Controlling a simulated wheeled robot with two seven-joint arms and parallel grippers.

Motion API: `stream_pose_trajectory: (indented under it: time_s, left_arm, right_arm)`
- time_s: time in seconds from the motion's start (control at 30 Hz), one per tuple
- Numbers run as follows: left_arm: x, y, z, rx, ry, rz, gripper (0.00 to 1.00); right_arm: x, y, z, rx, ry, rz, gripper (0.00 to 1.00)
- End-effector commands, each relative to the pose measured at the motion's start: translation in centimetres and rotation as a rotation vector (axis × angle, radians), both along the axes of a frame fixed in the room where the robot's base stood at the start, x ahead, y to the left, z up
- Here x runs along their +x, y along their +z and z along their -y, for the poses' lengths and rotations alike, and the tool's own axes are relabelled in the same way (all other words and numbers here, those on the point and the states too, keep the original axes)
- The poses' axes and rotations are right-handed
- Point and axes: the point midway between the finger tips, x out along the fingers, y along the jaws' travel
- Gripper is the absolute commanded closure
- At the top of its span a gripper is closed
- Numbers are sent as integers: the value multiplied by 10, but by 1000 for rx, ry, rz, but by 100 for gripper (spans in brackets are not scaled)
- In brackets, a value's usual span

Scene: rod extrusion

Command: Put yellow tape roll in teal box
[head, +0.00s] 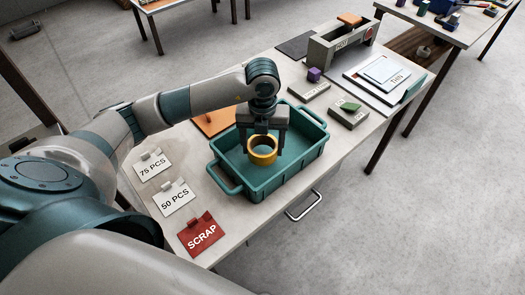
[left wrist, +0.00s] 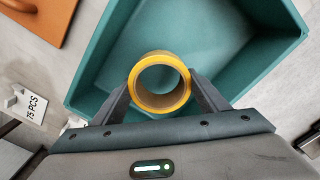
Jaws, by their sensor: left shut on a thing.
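The yellow tape roll (head: 262,150) is held between the fingers of my left gripper (head: 263,146), over the teal box. It also shows in the left wrist view (left wrist: 159,82), gripped on both sides by the fingers (left wrist: 160,92). The teal box (head: 262,188) is an open tub with side handles, standing on the table, and it fills much of the left wrist view (left wrist: 92,75). Its visible floor is empty. I cannot tell how far the roll is above the floor of the box. My right gripper does not show in either view.
Signs reading 75 PCS (head: 153,166), 50 PCS (head: 174,200) and SCRAP (head: 201,235) stand left of the box. An orange board (head: 213,122) lies behind it. A grey fixture (head: 340,46), a purple block (head: 314,74) and a white tray (head: 382,74) are farther back.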

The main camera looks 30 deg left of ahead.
Motion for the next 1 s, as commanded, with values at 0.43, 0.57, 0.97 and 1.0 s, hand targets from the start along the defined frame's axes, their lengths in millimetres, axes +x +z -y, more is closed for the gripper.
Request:
stream_pose_trajectory:
  time_s: [0.43,0.57,0.97,1.0]
  left_arm:
    - [0,-31,0,1,0,0,58]
    - [0,-31,0,1,0,0,58]
    - [0,-34,0,2,0,-1,14]
    - [0,-34,0,1,0,0,14]
  right_arm:
    - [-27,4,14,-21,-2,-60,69]
    - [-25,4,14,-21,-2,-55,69]
    - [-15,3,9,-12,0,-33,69]
    - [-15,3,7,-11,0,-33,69]
